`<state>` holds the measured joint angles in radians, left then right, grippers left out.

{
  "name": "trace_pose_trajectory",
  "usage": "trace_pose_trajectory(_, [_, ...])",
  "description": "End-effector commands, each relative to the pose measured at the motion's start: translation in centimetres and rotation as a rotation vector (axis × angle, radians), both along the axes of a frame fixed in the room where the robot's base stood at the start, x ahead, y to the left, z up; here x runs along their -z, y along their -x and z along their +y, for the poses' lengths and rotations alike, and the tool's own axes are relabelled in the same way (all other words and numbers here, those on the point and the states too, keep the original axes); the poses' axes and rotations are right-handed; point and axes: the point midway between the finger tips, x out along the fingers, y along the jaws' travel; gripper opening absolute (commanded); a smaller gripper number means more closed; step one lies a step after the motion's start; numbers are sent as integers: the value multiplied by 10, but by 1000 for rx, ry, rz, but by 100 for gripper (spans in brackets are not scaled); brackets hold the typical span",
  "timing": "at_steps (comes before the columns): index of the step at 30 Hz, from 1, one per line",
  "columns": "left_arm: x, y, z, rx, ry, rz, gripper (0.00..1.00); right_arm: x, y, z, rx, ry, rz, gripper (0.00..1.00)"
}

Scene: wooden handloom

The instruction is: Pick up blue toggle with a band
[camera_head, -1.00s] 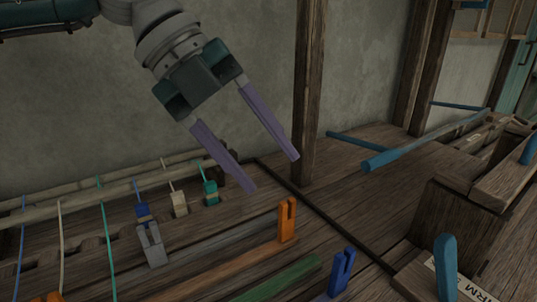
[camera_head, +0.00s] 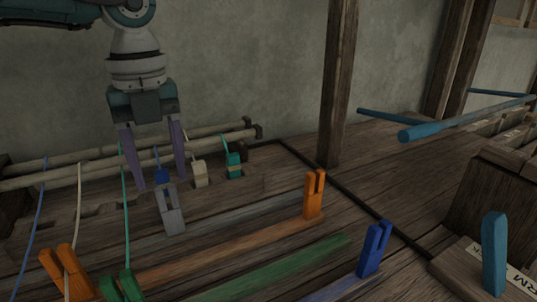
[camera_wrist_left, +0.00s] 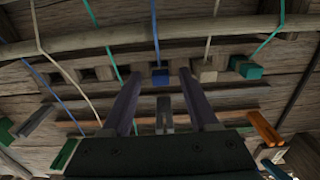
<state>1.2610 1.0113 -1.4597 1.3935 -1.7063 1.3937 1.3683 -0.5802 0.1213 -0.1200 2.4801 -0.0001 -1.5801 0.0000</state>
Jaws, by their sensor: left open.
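The blue toggle (camera_head: 162,175) hangs on a blue cord at the slotted wooden rail. In the left wrist view the blue toggle (camera_wrist_left: 160,79) shows centred between the fingertips. Its band is too small to make out clearly now. My left gripper (camera_head: 160,184) is open, pointing down, with one purple finger on each side of the toggle in the head view. In the left wrist view the left gripper (camera_wrist_left: 160,73) has nothing held between its fingers. I cannot tell whether the fingers touch the toggle. My right gripper is not in view.
A cream toggle (camera_head: 200,174) and a teal toggle (camera_head: 234,166) sit to the right of the blue one. A grey forked peg (camera_head: 170,212) stands just in front. Orange (camera_head: 314,195) and blue (camera_head: 374,250) forked pegs stand farther right. Round wooden bars (camera_head: 70,175) run behind.

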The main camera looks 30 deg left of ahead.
Motion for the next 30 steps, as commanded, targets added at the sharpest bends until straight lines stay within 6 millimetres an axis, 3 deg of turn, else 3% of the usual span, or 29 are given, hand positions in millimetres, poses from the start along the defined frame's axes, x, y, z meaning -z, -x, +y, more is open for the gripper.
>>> trace_pose_trajectory(3, [11, 0, 0, 0, -1, 1, 60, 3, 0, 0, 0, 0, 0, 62])
trace_pose_trajectory(10, [11, 0, 0, 1, 1, -1, 59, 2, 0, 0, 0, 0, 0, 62])
trace_pose_trajectory(25, [11, 0, 0, 1, 1, -1, 3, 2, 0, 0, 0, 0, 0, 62])
trace_pose_trajectory(30, [11, 0, 0, 1, 1, -1, 0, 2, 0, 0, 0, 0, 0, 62])
